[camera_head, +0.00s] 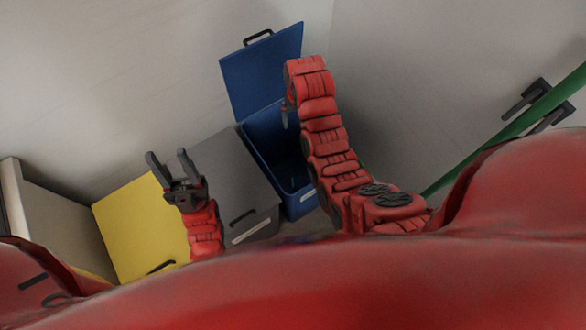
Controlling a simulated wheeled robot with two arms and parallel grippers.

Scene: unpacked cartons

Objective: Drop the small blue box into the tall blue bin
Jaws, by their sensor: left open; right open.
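The tall blue bin (261,133) stands in the middle with its lid (262,70) swung up against the wall. My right arm passes in front of the bin's right side, and its red wrist is at the raised lid's lower right. My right gripper (287,113) is open, mostly hidden by the wrist, with only a bit of it showing over the bin. My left gripper (168,157) is open and empty, with its fingers pointing up in front of the yellow and grey bins. I cannot see the small blue box; the blue bin's inside is partly hidden by my arm.
A grey bin (232,165) with its lid down stands left of the blue bin. A yellow bin (128,226) is further left, beside a pale cabinet (48,215). A green bar (515,125) with black handles (526,97) is at the right. Walls close off the back.

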